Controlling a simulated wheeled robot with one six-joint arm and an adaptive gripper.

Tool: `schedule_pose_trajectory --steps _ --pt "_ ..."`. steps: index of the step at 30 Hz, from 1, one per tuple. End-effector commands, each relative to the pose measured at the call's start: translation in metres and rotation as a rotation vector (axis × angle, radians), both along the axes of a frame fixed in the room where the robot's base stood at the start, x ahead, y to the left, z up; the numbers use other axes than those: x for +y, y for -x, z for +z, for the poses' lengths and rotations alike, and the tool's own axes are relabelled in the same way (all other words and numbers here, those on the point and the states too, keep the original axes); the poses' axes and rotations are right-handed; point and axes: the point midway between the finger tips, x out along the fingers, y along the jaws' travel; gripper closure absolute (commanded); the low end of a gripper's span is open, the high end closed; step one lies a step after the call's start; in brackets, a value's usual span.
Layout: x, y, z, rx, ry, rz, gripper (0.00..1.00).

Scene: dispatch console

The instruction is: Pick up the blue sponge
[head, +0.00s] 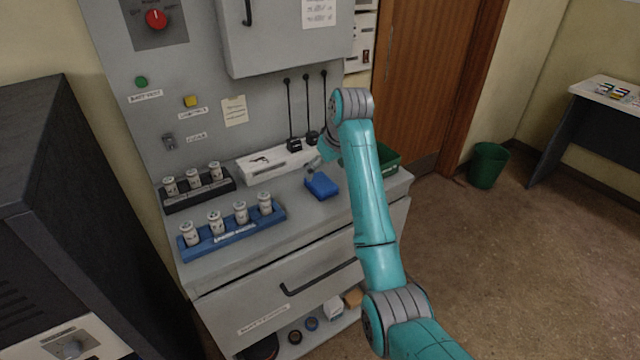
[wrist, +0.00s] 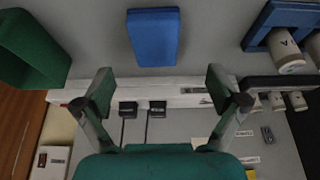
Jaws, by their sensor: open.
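The blue sponge (head: 321,186) lies on the grey console counter, right of the blue rack. In the wrist view the sponge (wrist: 154,37) lies beyond my fingertips, roughly centred between them and apart from them. My gripper (wrist: 160,82) is open and empty, with its two fingers spread wide. In the head view my gripper (head: 314,166) is just behind and above the sponge, partly hidden by my arm.
A blue rack (head: 233,234) and a black rack (head: 199,200) hold several white jars at the left. A white strip (head: 262,172) with black plugs runs along the back. A green bin (head: 389,158) stands right of the sponge, partly behind my arm.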

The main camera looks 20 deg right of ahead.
Motion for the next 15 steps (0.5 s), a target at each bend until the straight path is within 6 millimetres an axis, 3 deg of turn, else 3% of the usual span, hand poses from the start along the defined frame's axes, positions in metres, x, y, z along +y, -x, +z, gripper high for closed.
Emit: schedule_pose_trajectory --steps 15 --pt "0.000 -0.023 -0.049 0.002 0.000 -0.001 0.04"
